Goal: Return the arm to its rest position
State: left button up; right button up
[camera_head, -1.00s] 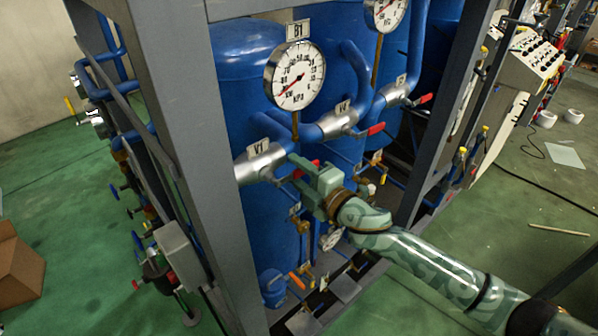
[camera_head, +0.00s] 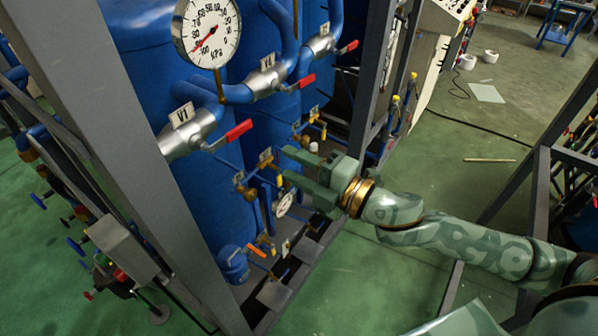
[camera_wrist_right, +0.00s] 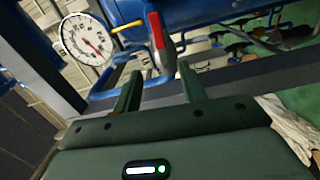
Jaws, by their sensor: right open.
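My right gripper (camera_head: 286,166) is open and empty. It is in the middle of the head view, in front of the blue tanks, with its fingers pointing left. It is apart from the red-handled valve V1 (camera_head: 190,132), which lies up and to the left of it. In the right wrist view my two fingers (camera_wrist_right: 160,82) stand apart with nothing between them. A red valve handle (camera_wrist_right: 156,30) shows beyond them there. My right arm reaches in from the lower right of the head view. My left gripper is not in view.
Blue tanks (camera_head: 140,50) stand inside a grey steel frame (camera_head: 110,130). A round gauge (camera_head: 207,32) hangs above the valves and also shows in the right wrist view (camera_wrist_right: 86,39). Small valves sit low near my gripper. Green floor (camera_head: 395,290) is open at the right and front.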

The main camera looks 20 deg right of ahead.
jog(key=shift+s+d, duration=0.15)
jog(key=shift+s, duration=0.1)
dwell(0.3)
